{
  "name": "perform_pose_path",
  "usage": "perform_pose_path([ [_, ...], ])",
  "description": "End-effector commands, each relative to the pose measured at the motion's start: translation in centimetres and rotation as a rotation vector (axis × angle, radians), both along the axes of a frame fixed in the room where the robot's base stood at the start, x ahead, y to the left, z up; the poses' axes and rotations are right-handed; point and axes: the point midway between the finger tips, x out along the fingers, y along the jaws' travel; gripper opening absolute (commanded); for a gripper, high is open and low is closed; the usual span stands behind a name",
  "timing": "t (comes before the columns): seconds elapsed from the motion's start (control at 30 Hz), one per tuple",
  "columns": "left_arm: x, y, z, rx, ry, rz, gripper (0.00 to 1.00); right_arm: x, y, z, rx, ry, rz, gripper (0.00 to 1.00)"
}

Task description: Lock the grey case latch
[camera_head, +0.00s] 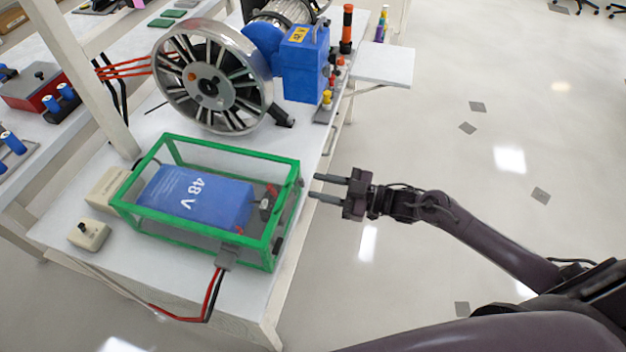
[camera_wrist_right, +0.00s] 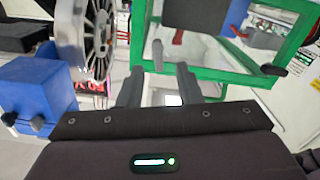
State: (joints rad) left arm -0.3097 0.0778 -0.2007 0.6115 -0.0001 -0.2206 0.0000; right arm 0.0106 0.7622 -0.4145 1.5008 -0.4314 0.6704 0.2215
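The case is a green-edged box with clear sides (camera_head: 228,153) on the white bench, with a blue 48 V battery (camera_head: 195,197) inside. A small dark grey fitting (camera_head: 278,246) sits on its right side near the front corner, and another small dark piece sits near the far right corner. Two dark levers show on the green frame in the right wrist view, one at left (camera_wrist_right: 157,54) and one at right (camera_wrist_right: 272,70). I cannot tell which is the latch or its state. My right gripper (camera_head: 313,186) is open and empty just right of the case, fingers toward it. My left gripper is not in view.
A spoked wheel (camera_head: 212,78) with a blue motor block (camera_head: 304,65) stands behind the case. A beige box with a knob (camera_head: 89,234) sits at left. Red and black cables (camera_head: 212,296) leave the case front. Open floor lies right of the bench.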

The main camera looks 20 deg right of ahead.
Motion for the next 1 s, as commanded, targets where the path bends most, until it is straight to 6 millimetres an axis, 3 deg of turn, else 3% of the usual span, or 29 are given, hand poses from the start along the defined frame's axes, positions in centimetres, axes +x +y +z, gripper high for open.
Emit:
perform_pose_path([
  [0.2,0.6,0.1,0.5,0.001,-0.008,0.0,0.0,1.5,2.1,0.1,0.0,-0.002,-0.001,0.32],
  [0.53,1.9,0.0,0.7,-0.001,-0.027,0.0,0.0,1.7,2.5,-0.1,-0.002,0.0,-0.002,0.32],
  [0.8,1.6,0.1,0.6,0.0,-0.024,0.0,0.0,1.7,2.4,-0.1,-0.002,0.0,-0.002,0.0],
  [1.0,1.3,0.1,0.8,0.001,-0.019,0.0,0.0,1.8,2.4,0.1,0.016,0.027,-0.002,0.0],
])
